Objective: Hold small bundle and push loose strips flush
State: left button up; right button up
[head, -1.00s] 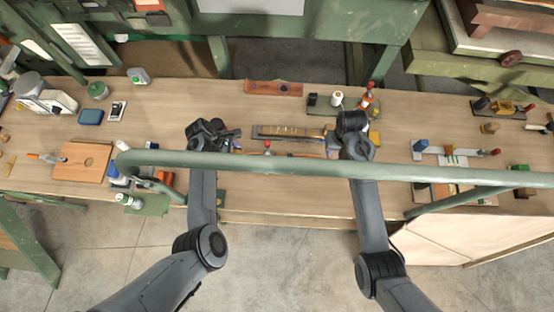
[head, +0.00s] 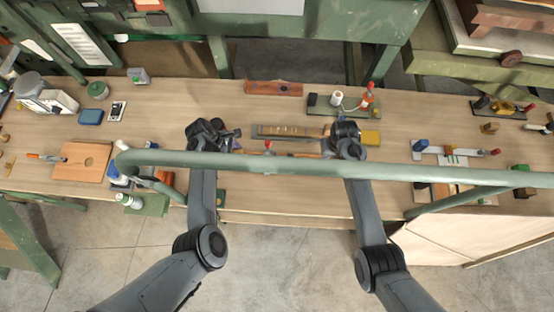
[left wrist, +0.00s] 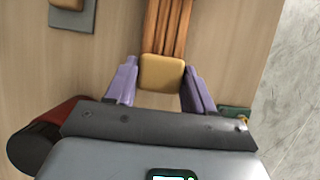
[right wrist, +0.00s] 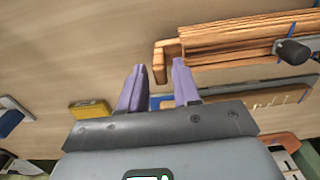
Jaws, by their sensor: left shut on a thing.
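The bundle of thin brown wood strips (left wrist: 169,28) runs away from my left gripper in the left wrist view. My left gripper (left wrist: 160,82) has its purple fingers on both sides of a tan block (left wrist: 162,72) at the bundle's near end. The bundle also shows in the right wrist view (right wrist: 235,40), with a blue tie around it. A short wood piece (right wrist: 159,66) juts out at its end. My right gripper (right wrist: 160,72) is open, its fingertips beside this piece; contact is unclear. In the head view, the rail hides much of the bundle.
A green rail (head: 290,166) crosses in front of both arms. A yellow block (head: 370,138) lies right of my right gripper. A dark tray of strips (head: 285,131) lies behind the bundle. A dark round-ended clamp part (right wrist: 295,51) overlaps the bundle. Bare bench (head: 190,100) lies at the back left.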

jog(key=shift+r, duration=0.1)
dwell(0.3)
jog(key=shift+r, duration=2.4)
jog(key=shift+r, duration=0.95)
jog(key=shift+f, duration=3.45)
grip_shut()
